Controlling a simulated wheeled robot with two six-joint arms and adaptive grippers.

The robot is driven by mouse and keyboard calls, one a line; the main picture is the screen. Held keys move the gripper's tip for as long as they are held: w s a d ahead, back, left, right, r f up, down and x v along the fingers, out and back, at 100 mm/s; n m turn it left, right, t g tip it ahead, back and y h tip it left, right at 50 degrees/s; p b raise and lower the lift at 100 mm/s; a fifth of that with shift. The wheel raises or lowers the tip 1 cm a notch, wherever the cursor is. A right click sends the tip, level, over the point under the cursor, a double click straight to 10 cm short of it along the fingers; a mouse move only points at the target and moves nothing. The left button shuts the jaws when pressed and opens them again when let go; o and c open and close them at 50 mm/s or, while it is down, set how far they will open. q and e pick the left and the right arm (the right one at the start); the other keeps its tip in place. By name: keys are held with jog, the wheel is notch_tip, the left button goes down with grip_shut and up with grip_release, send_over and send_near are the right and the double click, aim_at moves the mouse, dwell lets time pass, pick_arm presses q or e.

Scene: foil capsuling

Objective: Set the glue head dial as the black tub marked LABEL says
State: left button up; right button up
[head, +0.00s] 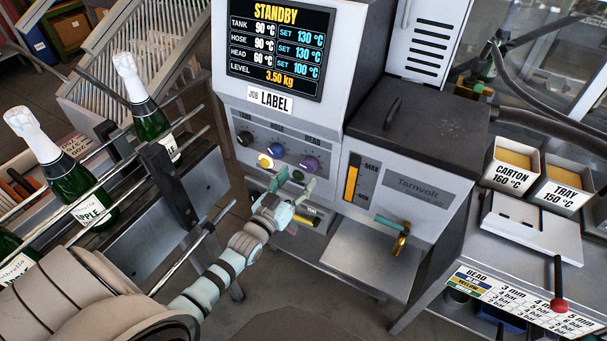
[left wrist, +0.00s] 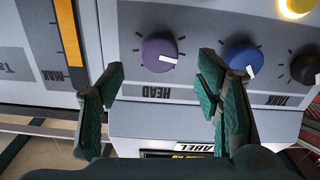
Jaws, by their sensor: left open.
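The purple HEAD dial (head: 308,163) is on the grey glue machine's front, right of the blue dial (head: 277,150). In the left wrist view, which is upside down, the purple dial (left wrist: 158,52) has a white pointer mark at its lower right. My left gripper (head: 292,183) is open and empty, just below and in front of the dials. In the wrist view its green fingers (left wrist: 160,75) stand apart, one to each side of the purple dial; neither visibly touches it. No black tub marked LABEL is readable in either view. My right gripper is out of view.
The screen (head: 280,45) reads STANDBY, HEAD 60 °C, SET 100 °C; a plate (head: 270,99) reads JOB LABEL. A yellow button (head: 265,161) sits near the dials. Tubs marked CARTON 160 °C (head: 509,177) and TRAY 150 °C (head: 563,194) stand right. Bottles (head: 75,185) lean left.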

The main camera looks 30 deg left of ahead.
aim_at(307, 168)
pick_arm(q)
jog(key=w, duration=0.4)
jog(key=shift+w, duration=0.25)
jog(key=c, duration=1.2)
jog(key=shift+o, duration=0.2)
jog(key=m, duration=0.3)
jog(key=shift+m, duration=2.3)
